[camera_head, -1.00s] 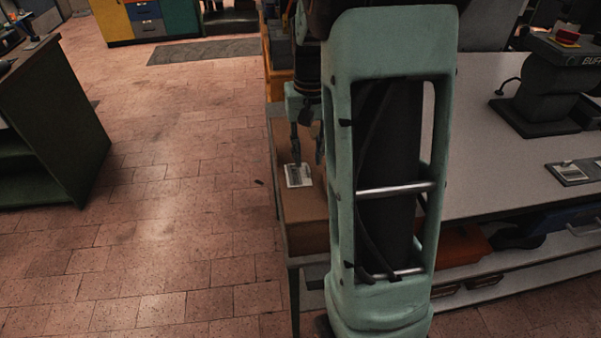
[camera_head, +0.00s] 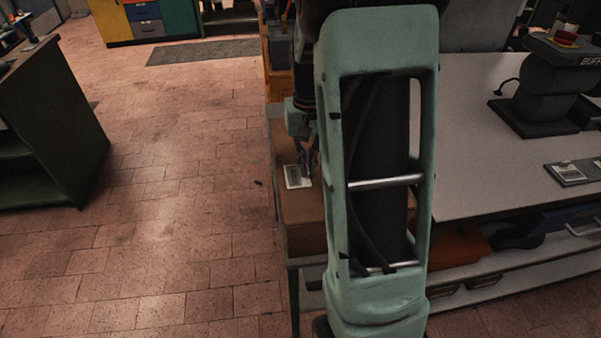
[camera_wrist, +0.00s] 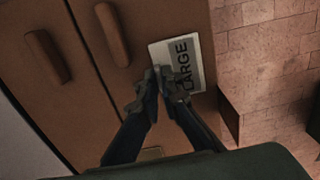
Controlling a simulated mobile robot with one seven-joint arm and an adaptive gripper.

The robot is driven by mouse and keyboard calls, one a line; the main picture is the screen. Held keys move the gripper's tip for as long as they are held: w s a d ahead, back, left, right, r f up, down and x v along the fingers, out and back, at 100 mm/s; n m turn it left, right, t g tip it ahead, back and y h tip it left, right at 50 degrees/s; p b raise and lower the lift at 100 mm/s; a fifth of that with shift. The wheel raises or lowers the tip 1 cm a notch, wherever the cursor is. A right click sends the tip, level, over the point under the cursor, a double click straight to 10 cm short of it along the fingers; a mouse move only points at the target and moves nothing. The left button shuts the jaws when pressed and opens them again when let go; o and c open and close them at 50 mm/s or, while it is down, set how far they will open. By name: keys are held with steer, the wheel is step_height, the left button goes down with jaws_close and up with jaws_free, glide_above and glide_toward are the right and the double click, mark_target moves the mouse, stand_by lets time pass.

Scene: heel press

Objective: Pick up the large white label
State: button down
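The large white label (camera_wrist: 183,62), printed "LARGE", lies on a brown surface (camera_wrist: 200,18) close to its edge. In the head view the label (camera_head: 298,177) shows at the left end of the brown top (camera_head: 306,207). My gripper (camera_wrist: 157,74) points down at it, with the fingertips brought together over the label's left edge. One finger covers part of the label. I cannot tell whether the label's edge is pinched between the tips. In the head view my gripper (camera_head: 306,172) is just above and right of the label, partly hidden by my arm.
Two rounded brown pieces (camera_wrist: 47,57) (camera_wrist: 112,35) lie left of the label in the wrist view. A white bench (camera_head: 490,130) with a dark machine (camera_head: 545,95) and a small plate (camera_head: 572,172) is at right. Open tiled floor (camera_head: 170,210) lies left, with a dark green cabinet (camera_head: 60,130) beyond.

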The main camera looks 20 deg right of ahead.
steer(key=shift+r, duration=0.1)
steer(key=shift+r, duration=0.25)
steer(key=s+d+r+p, duration=0.1)
steer(key=s+d+r, duration=0.3)
steer(key=r, duration=0.3)
steer(key=s+d+r, duration=0.4)
steer(key=s+r, duration=0.3)
steer(key=r, duration=0.1)
steer(key=shift+s+d+r+p, duration=0.15)
steer(key=shift+d+r+p, duration=0.05)
steer(key=shift+p, duration=0.15)
